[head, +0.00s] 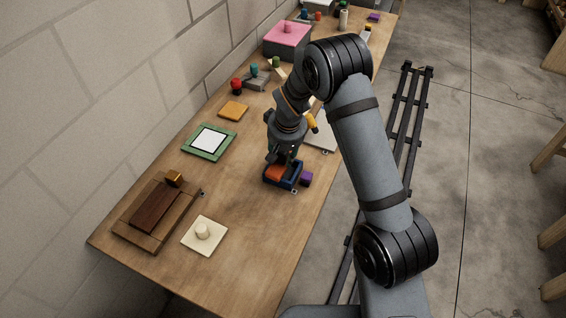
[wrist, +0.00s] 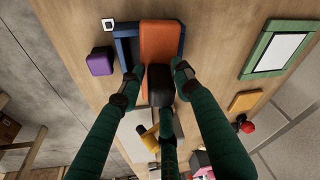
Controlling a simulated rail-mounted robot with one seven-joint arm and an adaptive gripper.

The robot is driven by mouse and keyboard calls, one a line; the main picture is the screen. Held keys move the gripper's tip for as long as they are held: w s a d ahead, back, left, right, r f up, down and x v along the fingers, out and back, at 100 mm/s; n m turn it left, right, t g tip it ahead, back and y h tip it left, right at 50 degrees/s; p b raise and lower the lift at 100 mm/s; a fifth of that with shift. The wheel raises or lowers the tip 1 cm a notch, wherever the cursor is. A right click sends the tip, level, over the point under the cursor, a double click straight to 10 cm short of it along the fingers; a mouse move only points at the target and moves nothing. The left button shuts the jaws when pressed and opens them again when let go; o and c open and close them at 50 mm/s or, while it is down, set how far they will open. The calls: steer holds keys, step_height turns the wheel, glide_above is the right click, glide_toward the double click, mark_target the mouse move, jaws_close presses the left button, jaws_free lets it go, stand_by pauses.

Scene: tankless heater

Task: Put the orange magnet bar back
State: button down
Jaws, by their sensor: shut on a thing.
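The orange magnet bar (wrist: 160,42) is at the blue tray (wrist: 126,48), overlapping it in the wrist view. In the head view the orange bar (head: 275,172) shows within the outline of the blue tray (head: 293,185), below my gripper (head: 283,163). I cannot tell whether the bar rests on the tray floor or is held just above it. My gripper (wrist: 157,82), with dark green fingers, is shut on the bar, fingertips on either side of its near end. A black block (wrist: 159,86) between the fingertips covers that end. The exact contact is hidden.
A purple cube (head: 306,178) stands just right of the tray. A green-framed white panel (head: 208,140), an orange plate (head: 233,110), a brown wooden block (head: 154,208) and a cream plate with a knob (head: 204,235) lie on the table. The wall borders the left side. Bare wood lies in front.

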steer(key=shift+s+d+f, duration=0.2)
steer(key=shift+s+d, duration=0.05)
steer(key=shift+d, duration=0.1)
steer(key=shift+w+a+r+p, duration=0.1)
steer(key=shift+w+r+p, duration=0.15)
steer(key=shift+r+p, duration=0.55)
steer(key=shift+a+r+p, duration=0.1)
steer(key=shift+r+p, duration=0.75)
steer(key=shift+r, duration=0.9)
